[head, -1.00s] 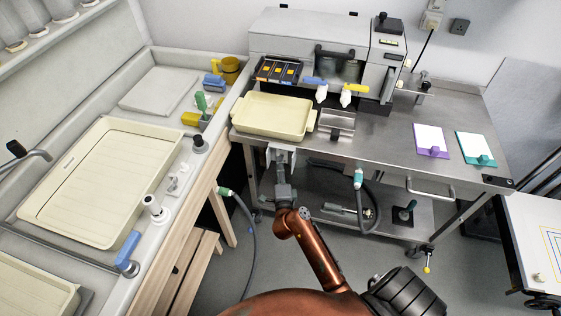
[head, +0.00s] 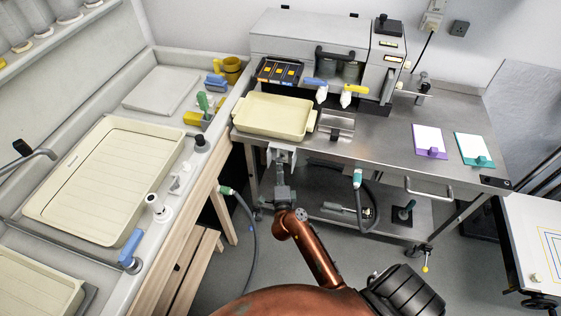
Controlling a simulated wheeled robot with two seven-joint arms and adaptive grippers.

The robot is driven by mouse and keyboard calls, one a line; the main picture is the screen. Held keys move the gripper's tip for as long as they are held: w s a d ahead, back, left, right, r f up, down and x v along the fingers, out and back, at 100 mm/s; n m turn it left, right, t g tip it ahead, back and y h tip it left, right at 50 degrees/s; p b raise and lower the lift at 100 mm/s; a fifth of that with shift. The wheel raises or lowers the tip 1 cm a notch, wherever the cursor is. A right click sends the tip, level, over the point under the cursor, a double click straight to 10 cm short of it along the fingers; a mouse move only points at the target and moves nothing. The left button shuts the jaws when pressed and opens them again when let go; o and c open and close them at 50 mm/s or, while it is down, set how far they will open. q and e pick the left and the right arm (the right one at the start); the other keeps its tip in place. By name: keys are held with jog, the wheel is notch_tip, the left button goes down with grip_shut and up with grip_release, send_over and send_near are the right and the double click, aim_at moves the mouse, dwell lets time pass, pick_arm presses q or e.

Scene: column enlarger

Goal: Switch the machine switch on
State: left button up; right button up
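The machine (head: 300,44) is a grey box at the back of a steel table (head: 385,152). Its taller right-hand unit (head: 384,62) has small label-like panels (head: 390,43) on its front and a black knob-like part (head: 388,24) on top. I cannot tell which small part is the switch. My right gripper (head: 282,154), on a copper-coloured arm, is at the table's front edge, just below the cream tray. Its fingers look spread and empty, well to the front left of the right-hand unit. My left gripper is not in view.
A cream tray (head: 273,133) lies on the table's left part, near my gripper. Blue and yellow handled tools (head: 353,90) and a black rack (head: 278,70) are before the machine. Purple (head: 429,153) and teal (head: 485,161) clipboards lie to the right. A long sink (head: 60,250) stands left.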

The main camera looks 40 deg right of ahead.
jog(key=shift+s+a+p, duration=0.5)
jog(key=shift+s+a, duration=1.3)
jog(key=shift+a, duration=0.3)
jog(key=v, duration=0.7)
jog(key=shift+s+a, duration=0.15)
jog(key=shift+s, duration=0.05)
jog(key=shift+r, duration=0.15)
